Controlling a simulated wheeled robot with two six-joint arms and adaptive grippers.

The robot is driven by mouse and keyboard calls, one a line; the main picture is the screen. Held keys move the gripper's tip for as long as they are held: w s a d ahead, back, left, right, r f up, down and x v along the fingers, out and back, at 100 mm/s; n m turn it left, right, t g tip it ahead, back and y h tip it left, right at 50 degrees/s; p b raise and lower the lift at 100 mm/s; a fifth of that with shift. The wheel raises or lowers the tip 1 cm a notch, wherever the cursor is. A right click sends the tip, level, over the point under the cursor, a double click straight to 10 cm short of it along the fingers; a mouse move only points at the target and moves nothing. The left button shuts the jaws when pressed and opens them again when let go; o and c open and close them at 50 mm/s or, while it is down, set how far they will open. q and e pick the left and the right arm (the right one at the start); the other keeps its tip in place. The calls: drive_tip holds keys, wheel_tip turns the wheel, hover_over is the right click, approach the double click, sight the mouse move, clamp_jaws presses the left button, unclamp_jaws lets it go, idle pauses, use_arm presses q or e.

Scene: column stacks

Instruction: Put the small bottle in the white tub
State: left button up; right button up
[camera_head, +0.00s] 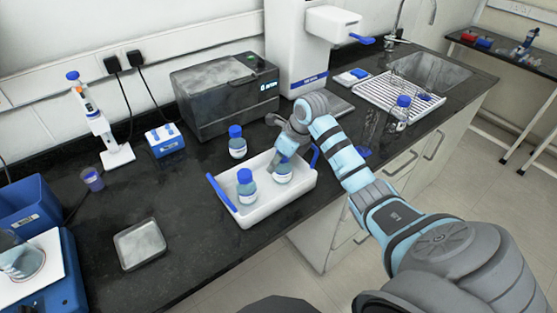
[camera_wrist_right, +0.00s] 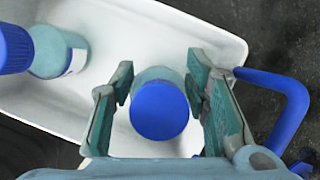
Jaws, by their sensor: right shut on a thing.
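The white tub (camera_head: 284,200) with blue handles sits on the dark bench and also fills much of the right wrist view (camera_wrist_right: 130,30). My right gripper (camera_head: 286,157) reaches down into its right part, shut on a small clear bottle (camera_head: 283,175) with a blue cap. In the right wrist view the held bottle's cap (camera_wrist_right: 160,110) is between the two fingers. I cannot tell whether the held bottle touches the tub floor. Another blue-capped bottle (camera_head: 246,188) stands in the tub to its left. My left gripper is not in view.
A similar bottle (camera_head: 237,143) stands behind the tub. A grey box machine (camera_head: 225,95) and a tall white instrument (camera_head: 297,50) stand behind. A shallow metal tray (camera_head: 140,244) lies at front left, a drying rack (camera_head: 385,93) at right.

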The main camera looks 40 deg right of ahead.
drive_tip(key=shift+s+f, duration=0.1)
drive_tip(key=o, duration=1.3)
drive_tip(key=shift+r, duration=0.25)
drive_tip(key=v, duration=1.2)
